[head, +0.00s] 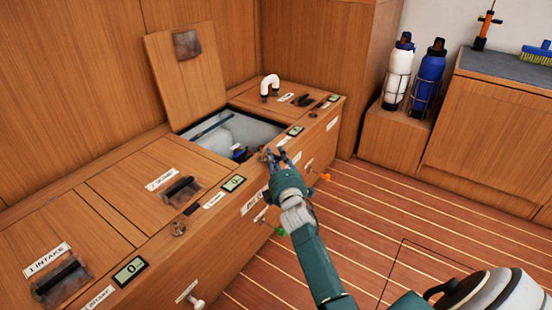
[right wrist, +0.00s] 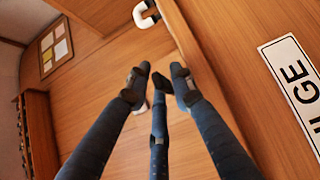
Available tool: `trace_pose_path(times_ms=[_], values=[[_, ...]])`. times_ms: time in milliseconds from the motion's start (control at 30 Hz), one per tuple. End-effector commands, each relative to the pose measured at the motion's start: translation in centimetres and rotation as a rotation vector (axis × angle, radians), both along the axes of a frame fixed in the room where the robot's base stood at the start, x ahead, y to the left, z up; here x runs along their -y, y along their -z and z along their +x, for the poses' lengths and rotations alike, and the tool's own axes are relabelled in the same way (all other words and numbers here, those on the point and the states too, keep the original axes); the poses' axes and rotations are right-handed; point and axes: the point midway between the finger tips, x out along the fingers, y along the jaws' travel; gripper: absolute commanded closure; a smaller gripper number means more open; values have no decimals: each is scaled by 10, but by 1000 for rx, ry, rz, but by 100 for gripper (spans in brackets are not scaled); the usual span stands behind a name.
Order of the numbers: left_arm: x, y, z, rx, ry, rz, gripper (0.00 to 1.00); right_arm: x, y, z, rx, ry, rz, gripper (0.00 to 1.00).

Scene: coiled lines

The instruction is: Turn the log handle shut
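No label that I can read says LOG, so I cannot tell which handle is the log handle. Small handles show on the bench front: a green one (head: 280,230), an orange one (head: 325,177) and a white knob (head: 195,301). My right gripper (head: 281,156) is at the bench's front edge, beside the open hatch (head: 215,122). In the right wrist view its fingers (right wrist: 159,78) are spread, with nothing held between them. A white label ending in LGE (right wrist: 297,85) is close to the right of them. My left gripper is not in view.
The hatch lid (head: 186,80) stands raised against the wall. A white bent pipe (head: 270,84) rises from the bench top behind the hatch. White (head: 398,75) and blue (head: 428,78) bottles stand in racks at the back right. The striped floor (head: 365,210) beside the bench is clear.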

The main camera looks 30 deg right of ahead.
Motion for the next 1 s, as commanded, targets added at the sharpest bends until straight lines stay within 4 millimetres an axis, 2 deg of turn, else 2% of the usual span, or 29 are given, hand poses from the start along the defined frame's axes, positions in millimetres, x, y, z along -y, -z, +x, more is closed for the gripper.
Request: trace_pose_path(times_ms=[100,233,733,800,1000], values=[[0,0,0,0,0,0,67,0,0,0,0,0,0,78],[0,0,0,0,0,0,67,0,0,0,0,0,0,100],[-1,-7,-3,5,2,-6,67,4,-2,0,-6,-46,-6,100],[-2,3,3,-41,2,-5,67,6,-3,1,-6,-76,-7,100],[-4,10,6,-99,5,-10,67,12,-3,2,-10,-204,-11,100]])
